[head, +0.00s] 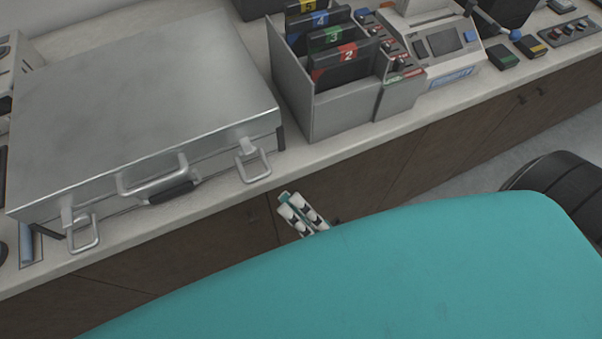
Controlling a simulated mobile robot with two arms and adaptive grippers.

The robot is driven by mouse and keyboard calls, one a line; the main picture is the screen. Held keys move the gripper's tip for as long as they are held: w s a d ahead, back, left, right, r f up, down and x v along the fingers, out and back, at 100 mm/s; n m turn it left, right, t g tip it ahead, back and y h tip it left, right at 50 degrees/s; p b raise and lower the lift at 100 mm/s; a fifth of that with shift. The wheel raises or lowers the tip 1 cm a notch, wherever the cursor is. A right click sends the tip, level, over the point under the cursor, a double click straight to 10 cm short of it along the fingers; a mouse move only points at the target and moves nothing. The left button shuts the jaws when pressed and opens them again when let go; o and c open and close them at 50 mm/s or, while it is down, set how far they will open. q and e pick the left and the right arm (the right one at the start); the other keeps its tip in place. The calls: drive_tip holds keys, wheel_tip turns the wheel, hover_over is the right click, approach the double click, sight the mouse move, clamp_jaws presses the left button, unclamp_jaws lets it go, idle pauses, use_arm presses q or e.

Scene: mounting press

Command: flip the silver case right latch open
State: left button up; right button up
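The silver case (140,90) lies flat and closed on the counter at the left. Its right latch (253,163) is a metal loop on the front face near the right corner, hanging out and down from its mount. The left latch (83,232) is a similar loop near the left corner. My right gripper (302,214) is small in view, below and right of the right latch, in front of the cabinet and apart from the case. Its finger opening is not clear. Most of its arm is hidden. My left gripper is not in view.
The case handle (158,180) is between the latches. A grey bin (330,112) with numbered black cartridges stands right of the case. A cream device (442,45) and small controls (570,32) are farther right. The counter's front edge runs below the case.

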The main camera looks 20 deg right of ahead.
drive_tip(key=shift+v, duration=1.2)
